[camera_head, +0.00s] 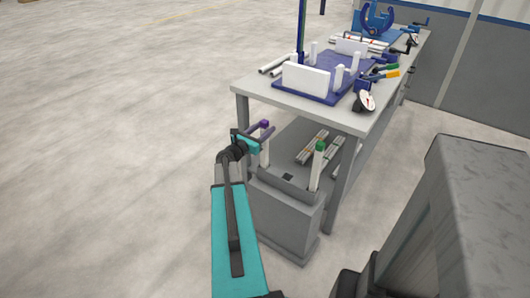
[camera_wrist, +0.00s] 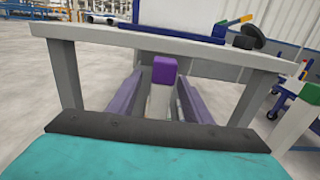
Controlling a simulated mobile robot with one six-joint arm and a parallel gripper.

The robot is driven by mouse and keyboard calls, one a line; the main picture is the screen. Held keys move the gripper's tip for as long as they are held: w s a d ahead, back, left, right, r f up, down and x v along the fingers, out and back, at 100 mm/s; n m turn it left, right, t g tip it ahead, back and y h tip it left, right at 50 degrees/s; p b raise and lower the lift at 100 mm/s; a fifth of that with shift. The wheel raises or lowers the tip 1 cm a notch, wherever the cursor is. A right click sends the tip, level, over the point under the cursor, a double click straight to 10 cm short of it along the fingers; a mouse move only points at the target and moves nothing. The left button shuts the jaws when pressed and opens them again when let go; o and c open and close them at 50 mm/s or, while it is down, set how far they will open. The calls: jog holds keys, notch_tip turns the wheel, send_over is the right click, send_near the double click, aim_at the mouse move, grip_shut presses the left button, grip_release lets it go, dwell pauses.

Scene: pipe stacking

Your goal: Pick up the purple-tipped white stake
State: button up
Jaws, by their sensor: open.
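The purple-tipped white stake (camera_head: 264,151) stands upright at the left end of the grey box by the workbench. In the wrist view the stake (camera_wrist: 160,100) shows its purple top near the middle. My gripper (camera_head: 262,136) is at the stake's upper part, below the tabletop level. In the wrist view my gripper (camera_wrist: 163,87) is open, with one purple-grey finger on each side of the stake. Gaps show between the fingers and the stake; whether either touches it I cannot tell. The stake's lower end is hidden.
A green-tipped white stake (camera_head: 317,165) stands at the right end of the grey box (camera_head: 285,203). The workbench (camera_head: 345,118) has its top and legs close above and beside my gripper. Open floor (camera_head: 110,150) is on the left.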

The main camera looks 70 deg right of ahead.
jog(key=x, duration=0.4)
jog(key=shift+s, duration=0.15)
dwell(0.4)
grip_shut()
